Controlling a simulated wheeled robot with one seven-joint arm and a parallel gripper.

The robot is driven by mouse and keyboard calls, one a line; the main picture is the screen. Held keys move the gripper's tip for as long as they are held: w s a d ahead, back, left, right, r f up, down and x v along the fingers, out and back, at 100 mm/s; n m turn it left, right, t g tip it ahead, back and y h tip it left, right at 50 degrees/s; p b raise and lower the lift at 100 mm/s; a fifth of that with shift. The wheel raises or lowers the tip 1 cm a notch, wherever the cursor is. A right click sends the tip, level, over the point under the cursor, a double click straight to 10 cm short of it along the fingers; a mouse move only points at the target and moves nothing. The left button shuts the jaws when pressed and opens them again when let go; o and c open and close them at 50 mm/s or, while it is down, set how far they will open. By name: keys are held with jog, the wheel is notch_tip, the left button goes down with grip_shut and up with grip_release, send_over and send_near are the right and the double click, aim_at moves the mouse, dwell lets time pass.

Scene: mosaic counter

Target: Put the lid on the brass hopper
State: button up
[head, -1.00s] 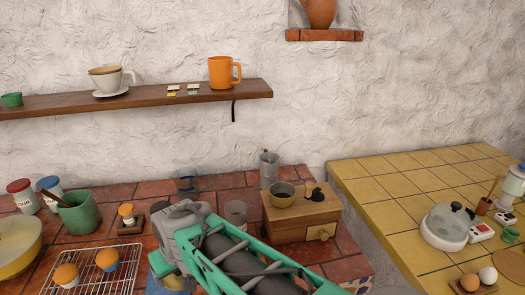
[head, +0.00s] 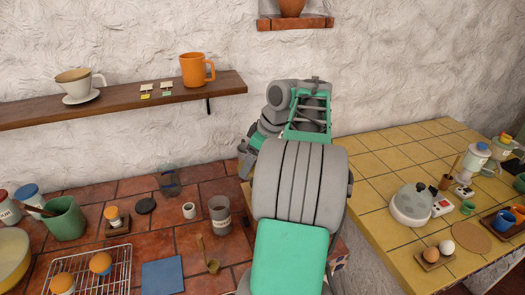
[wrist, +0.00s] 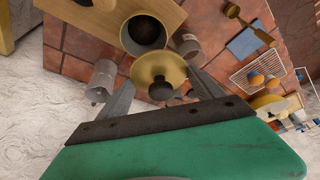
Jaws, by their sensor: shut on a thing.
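In the wrist view the brass lid (wrist: 150,67), a round disc with a dark knob, is between the two grey fingers of my gripper (wrist: 160,80). The fingers lie on either side of it and are shut on it; whether they bear on rim or knob is unclear. The brass hopper (wrist: 147,20), a round bowl with a dark inside, stands on the wooden box (wrist: 105,18), just beyond the lid in the picture. The lid is apart from the hopper or overlaps its near rim only in view. In the head view my arm hides hopper, lid and gripper.
A metal pot (wrist: 102,76) stands close to my left finger, and a grey jar (wrist: 187,42) beside the hopper; the jar also shows in the head view (head: 220,214). A brass scoop (head: 207,258), blue cloth (head: 162,276) and wire rack (head: 118,262) lie left.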

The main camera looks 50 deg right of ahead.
jog(key=shift+s+d+r, duration=0.15)
jog(key=shift+s+d, duration=0.35)
jog(key=shift+d, duration=0.1)
jog(key=shift+s+d+r, duration=0.15)
jog(key=shift+s+d, duration=0.35)
jog(key=shift+d, duration=0.1)
notch_tip(320, 180, down, 6)
jog(key=b, duration=0.5)
jog(key=shift+a+b, duration=0.1)
jog(key=shift+b, duration=0.2)
jog(key=shift+s+r, duration=0.1)
jog(key=shift+r, duration=0.05)
jog(key=shift+f, duration=0.2)
jog(key=shift+f, duration=0.25)
jog(key=shift+f, duration=0.1)
jog(key=o, duration=1.4)
